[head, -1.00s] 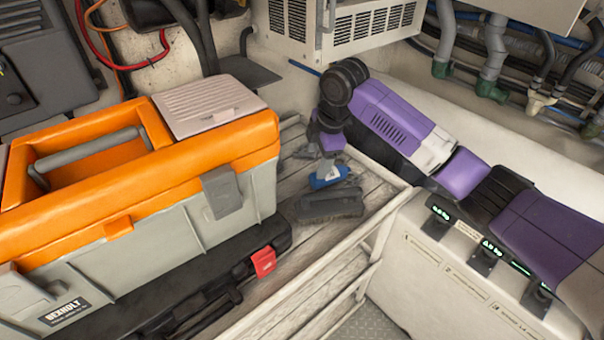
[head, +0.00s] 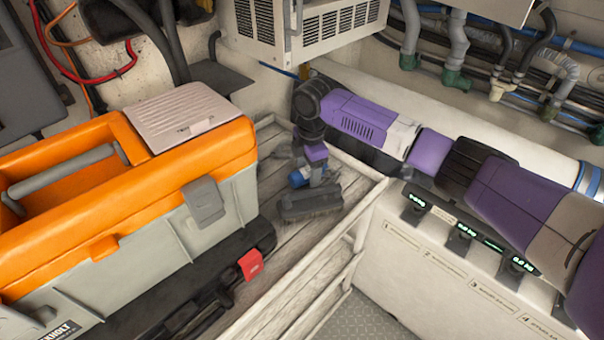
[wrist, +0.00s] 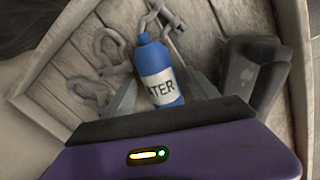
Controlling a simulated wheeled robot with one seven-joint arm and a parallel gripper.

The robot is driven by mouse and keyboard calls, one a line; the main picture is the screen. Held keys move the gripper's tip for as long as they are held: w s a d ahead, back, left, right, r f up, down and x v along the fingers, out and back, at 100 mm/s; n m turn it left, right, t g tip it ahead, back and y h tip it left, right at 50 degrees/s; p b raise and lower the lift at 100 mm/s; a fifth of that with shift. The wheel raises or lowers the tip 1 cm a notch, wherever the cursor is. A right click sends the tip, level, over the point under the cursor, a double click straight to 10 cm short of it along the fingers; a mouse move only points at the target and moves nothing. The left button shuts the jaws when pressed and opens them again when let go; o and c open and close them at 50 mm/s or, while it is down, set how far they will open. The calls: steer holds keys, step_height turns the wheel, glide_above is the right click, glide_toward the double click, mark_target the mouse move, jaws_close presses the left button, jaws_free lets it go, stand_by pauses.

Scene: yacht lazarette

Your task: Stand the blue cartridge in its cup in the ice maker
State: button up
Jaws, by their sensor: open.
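The blue cartridge (wrist: 162,78) is a small bottle shape with a white band reading "ATER". In the wrist view it lies between my two grey fingers, its capped end pointing away. My gripper (wrist: 161,90) is open, with a finger on either side of the cartridge; I cannot tell whether either touches it. In the head view the cartridge (head: 298,177) shows as a small blue patch on the slatted wooden shelf (head: 272,205), beside my gripper (head: 316,178). I cannot pick out the cup. The vented white box (head: 300,22) at the back may be the ice maker.
A dark brush-like block (head: 310,201) lies just in front of the cartridge. Metal shackles (wrist: 108,45) lie left of it in the wrist view. A large orange and grey toolbox (head: 130,190) fills the left. The shelf's raised wooden edge (head: 350,212) runs along the right.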

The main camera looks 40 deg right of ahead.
jaws_close()
steer(key=shift+r, duration=0.1)
stand_by(0.4)
steer(key=shift+r, duration=0.3)
step_height(320, 180, up, 11)
steer(key=b, duration=0.3)
steer(key=s+b, duration=0.1)
steer(key=s, duration=1.7)
steer(key=shift+d, duration=0.3)
